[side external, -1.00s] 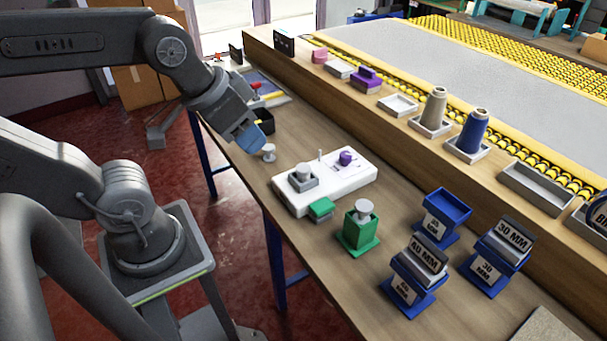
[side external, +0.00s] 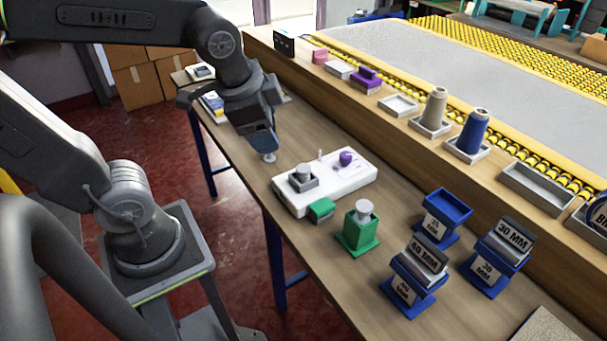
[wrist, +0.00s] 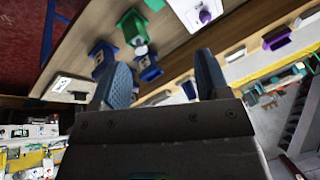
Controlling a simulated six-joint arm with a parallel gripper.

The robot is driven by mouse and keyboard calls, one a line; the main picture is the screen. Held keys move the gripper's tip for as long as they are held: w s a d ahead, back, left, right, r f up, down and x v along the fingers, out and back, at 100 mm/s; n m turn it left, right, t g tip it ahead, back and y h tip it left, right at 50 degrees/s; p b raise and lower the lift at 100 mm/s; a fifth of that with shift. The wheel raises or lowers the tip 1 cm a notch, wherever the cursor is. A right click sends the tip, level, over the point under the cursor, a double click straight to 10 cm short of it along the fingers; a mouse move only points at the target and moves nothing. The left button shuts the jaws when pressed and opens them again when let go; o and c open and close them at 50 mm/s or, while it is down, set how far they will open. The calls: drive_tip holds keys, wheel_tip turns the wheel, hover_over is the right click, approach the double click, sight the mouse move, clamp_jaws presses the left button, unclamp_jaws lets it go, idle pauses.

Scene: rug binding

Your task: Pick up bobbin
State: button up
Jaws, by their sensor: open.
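A small pale grey bobbin (side external: 269,157) stands on the wooden table in the side view, left of the white base. My gripper (side external: 264,146) is just above it with its blue fingers pointing down, and the fingers partly cover its top. I cannot tell whether they touch it. In the wrist view my gripper (wrist: 160,72) has its two fingers wide apart, with nothing seen between their tips but background. I cannot make out this bobbin there. A similar grey spool (side external: 303,170) sits in a holder on the white base, and another (side external: 363,208) tops a green stand.
The white base (side external: 345,187) with a purple knob (side external: 346,158) is right of my gripper. A green block (side external: 321,209), the green stand (side external: 358,238) and blue labelled holders (side external: 410,298) stand nearer the camera. A raised wooden ledge (side external: 380,129) runs along the back.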

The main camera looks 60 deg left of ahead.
drive_tip(key=w+a+f+m+g+y, duration=0.2)
drive_tip(key=w+f+m, duration=0.2)
drive_tip(key=w+m, duration=0.4)
drive_tip(key=m+g+y, duration=0.1)
drive_tip(key=m, duration=0.7)
approach(304, 168)
drive_tip(key=x, duration=0.9)
drive_tip(key=shift+a+f, duration=0.15)
drive_tip(key=c, duration=1)
